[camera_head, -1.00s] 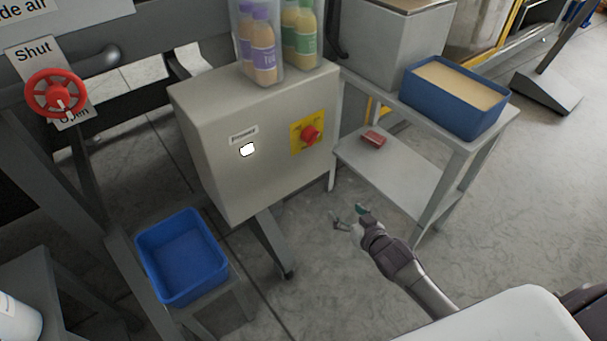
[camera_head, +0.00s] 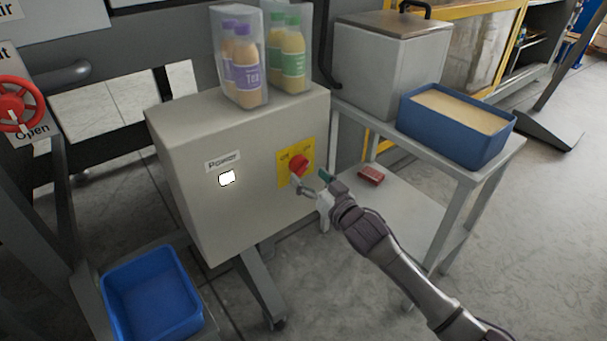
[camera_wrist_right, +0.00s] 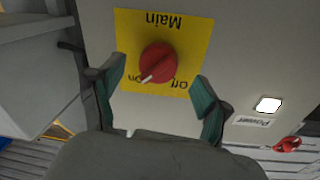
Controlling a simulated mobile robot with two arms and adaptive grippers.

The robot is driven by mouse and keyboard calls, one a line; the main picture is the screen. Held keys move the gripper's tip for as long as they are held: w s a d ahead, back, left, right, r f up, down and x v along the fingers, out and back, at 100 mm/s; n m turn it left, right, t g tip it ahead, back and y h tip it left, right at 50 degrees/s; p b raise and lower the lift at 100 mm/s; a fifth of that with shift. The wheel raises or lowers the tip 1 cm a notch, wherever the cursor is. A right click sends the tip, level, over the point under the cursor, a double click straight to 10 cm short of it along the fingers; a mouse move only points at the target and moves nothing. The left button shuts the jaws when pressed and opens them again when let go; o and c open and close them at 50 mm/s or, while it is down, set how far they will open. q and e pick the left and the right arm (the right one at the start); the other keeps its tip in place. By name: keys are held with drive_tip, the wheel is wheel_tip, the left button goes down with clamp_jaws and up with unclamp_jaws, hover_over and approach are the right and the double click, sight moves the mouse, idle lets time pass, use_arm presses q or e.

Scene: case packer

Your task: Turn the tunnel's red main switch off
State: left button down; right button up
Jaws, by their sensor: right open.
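The red main switch (camera_head: 299,164) is a round knob on a yellow plate (camera_head: 283,178) on the front of the grey cabinet (camera_head: 190,195). In the right wrist view the switch (camera_wrist_right: 157,63) appears upside down, and its white mark points toward the word "On". My right gripper (camera_head: 312,184) is open just in front of and below the switch. In the right wrist view its fingertips (camera_wrist_right: 160,85) stand on either side of the plate's lower part, with the knob between and beyond them, not visibly touched. My left gripper is not in view.
Bagged bottles (camera_head: 245,65) stand on the cabinet. A lit white power lamp (camera_head: 227,178) is left of the switch. A side table with a blue tub (camera_head: 440,140) stands right. A red valve wheel (camera_head: 15,105) and an empty blue bin (camera_head: 150,300) are left.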

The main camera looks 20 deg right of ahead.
sight(303, 172)
drive_tip(key=shift+x, duration=1.65)
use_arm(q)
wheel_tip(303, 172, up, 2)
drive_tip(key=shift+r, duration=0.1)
use_arm(e)
drive_tip(key=c, duration=1.2)
